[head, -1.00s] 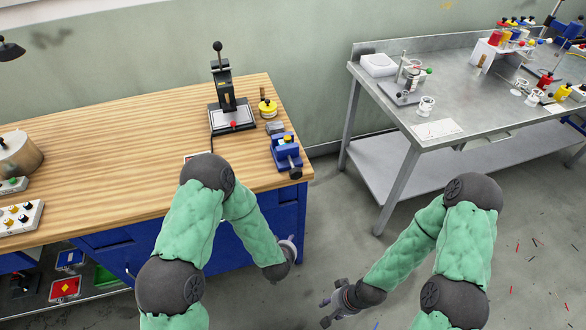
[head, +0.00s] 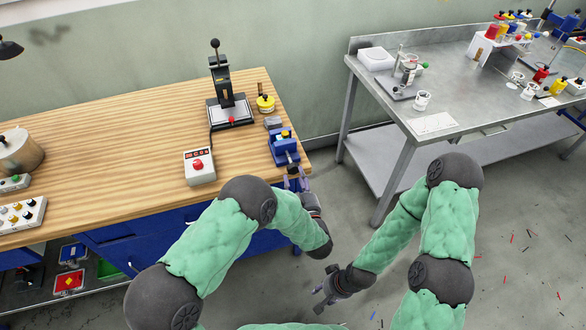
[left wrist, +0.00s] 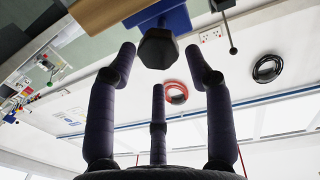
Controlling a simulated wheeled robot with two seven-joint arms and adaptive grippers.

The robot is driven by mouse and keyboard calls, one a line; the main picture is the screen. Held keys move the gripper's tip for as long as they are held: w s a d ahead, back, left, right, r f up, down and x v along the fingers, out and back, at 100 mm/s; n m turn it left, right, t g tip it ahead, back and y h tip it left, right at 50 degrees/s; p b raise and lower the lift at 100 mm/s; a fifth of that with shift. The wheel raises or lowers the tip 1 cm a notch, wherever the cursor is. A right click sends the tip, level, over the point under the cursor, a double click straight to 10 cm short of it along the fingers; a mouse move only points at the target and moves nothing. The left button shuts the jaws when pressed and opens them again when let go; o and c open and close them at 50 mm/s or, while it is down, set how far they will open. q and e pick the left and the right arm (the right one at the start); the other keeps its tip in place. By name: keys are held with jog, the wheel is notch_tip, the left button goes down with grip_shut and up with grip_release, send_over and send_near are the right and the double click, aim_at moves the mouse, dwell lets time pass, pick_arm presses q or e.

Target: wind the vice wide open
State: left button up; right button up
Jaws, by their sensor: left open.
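The blue vice (head: 284,148) is at the right front corner of the wooden bench, with a small yellow piece at its top. Its dark hexagonal knob (left wrist: 158,48) faces the left wrist camera, at the end of the blue vice body (left wrist: 160,17). My left gripper (head: 297,177) is just off the bench edge in front of the vice and hides the knob in the head view. In the left wrist view its fingers (left wrist: 160,72) are spread, with the knob beyond and between the tips, apparently untouched. My right gripper (head: 322,292) hangs low over the floor, empty, fingers apart.
A black lever press (head: 228,105), a yellow round pot (head: 265,104) and a white box with a red button (head: 198,167) stand on the bench (head: 120,130). A steel table (head: 460,95) is to the right across a floor gap.

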aim_at(294, 170)
pick_arm(q)
jog(key=shift+b+x, duration=0.35)
jog(key=shift+x, duration=2.3)
jog(key=c, duration=0.9)
